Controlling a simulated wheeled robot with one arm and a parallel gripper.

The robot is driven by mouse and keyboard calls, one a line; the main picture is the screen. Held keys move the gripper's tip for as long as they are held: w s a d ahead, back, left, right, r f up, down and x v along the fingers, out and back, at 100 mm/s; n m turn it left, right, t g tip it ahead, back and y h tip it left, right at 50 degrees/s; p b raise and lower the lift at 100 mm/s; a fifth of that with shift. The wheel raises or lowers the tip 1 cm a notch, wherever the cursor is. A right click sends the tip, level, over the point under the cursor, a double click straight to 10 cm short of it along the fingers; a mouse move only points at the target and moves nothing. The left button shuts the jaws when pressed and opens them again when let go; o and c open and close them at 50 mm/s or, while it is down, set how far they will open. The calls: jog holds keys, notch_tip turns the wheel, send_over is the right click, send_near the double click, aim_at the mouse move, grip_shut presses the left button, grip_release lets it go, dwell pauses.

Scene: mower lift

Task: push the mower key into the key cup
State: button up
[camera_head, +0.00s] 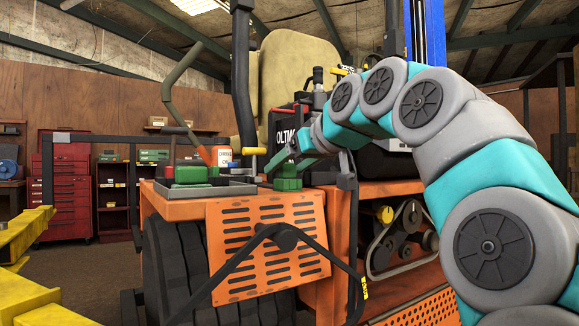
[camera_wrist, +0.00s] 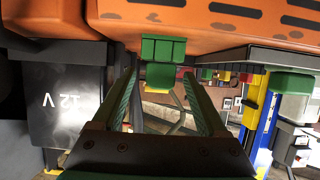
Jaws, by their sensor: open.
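My gripper (camera_head: 284,158) is open, its green fingers pointing down and left over a stepped green block (camera_head: 288,180) on the orange mower deck. In the wrist view, which looks upside down, the gripper (camera_wrist: 160,68) has one finger on each side of the view's middle. The wide part of the green block (camera_wrist: 163,48) sits against the deck there, and a smaller green part (camera_wrist: 160,76) shows between the fingertips. I cannot tell which part is the key and which the cup, nor whether the fingers touch either.
A grey tray (camera_head: 207,191) holding a green item (camera_head: 190,174) lies left on the deck (camera_head: 175,208). A white bottle (camera_head: 222,156) and a yellow-topped post (camera_head: 254,151) stand behind it. The black battery (camera_head: 284,124) and seat (camera_head: 297,68) stand close behind my gripper.

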jog(key=v, duration=0.7)
jog(key=shift+s+d+r, duration=0.15)
jog(key=shift+s+d, duration=0.05)
jog(key=shift+s, duration=0.1)
